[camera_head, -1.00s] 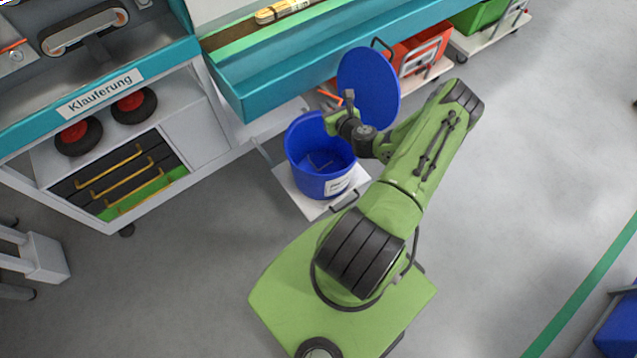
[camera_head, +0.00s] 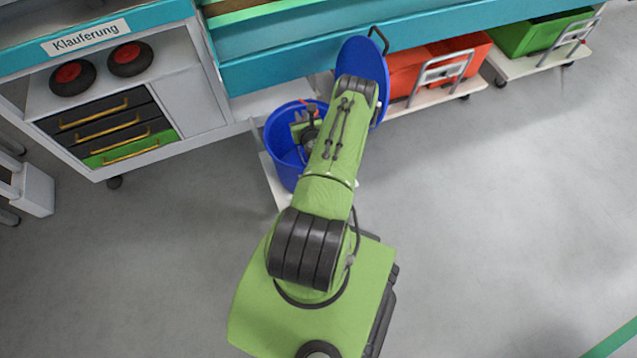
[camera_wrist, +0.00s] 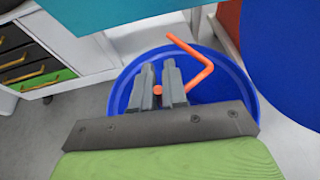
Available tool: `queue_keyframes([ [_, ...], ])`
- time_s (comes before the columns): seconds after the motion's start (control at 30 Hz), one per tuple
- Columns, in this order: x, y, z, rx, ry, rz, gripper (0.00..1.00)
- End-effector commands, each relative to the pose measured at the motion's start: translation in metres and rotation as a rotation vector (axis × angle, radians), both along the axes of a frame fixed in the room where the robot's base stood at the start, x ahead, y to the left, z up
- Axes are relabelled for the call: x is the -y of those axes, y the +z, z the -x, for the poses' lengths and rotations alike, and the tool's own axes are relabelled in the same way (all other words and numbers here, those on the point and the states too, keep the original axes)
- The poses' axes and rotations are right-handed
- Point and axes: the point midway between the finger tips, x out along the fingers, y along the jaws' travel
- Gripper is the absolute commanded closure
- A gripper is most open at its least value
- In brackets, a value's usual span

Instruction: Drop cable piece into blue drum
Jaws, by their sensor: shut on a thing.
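The cable piece (camera_wrist: 190,55) is a bent orange length; in the wrist view it sticks out beyond the jaws of my gripper (camera_wrist: 158,88). My gripper is shut on it, over the open blue drum (camera_wrist: 242,88). In the head view the blue drum (camera_head: 283,163) stands on a low white trolley, with my arm covering much of its right side. My gripper (camera_head: 303,122) shows there at the drum's opening, partly hidden by the arm. The round blue lid (camera_head: 360,58) is tilted up behind the drum. The drum's bottom is mostly hidden.
A teal-edged workbench (camera_head: 270,70) runs behind the drum. A red bin (camera_head: 405,68) and a green bin (camera_head: 530,34) on trolleys stand to the right. A shelf with drawers (camera_head: 110,130) stands to the left. The grey floor at right is clear.

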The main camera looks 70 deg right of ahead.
Motion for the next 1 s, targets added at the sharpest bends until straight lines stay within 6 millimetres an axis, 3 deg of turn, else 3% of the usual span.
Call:
queue_keyframes([
  [0.3,-0.001,-0.049,-0.001,0.0,0.002,0.0,1.0],
  [0.57,0.0,-0.05,-0.001,0.001,0.002,-0.001,1.0],
  [0.6,0.0,-0.05,-0.001,0.0,0.002,0.0,0.86],
  [0.8,0.0,-0.05,-0.001,0.0,0.002,0.0,0.58],
  [1.0,-0.001,-0.05,-0.001,0.0,0.003,0.0,0.58],
])
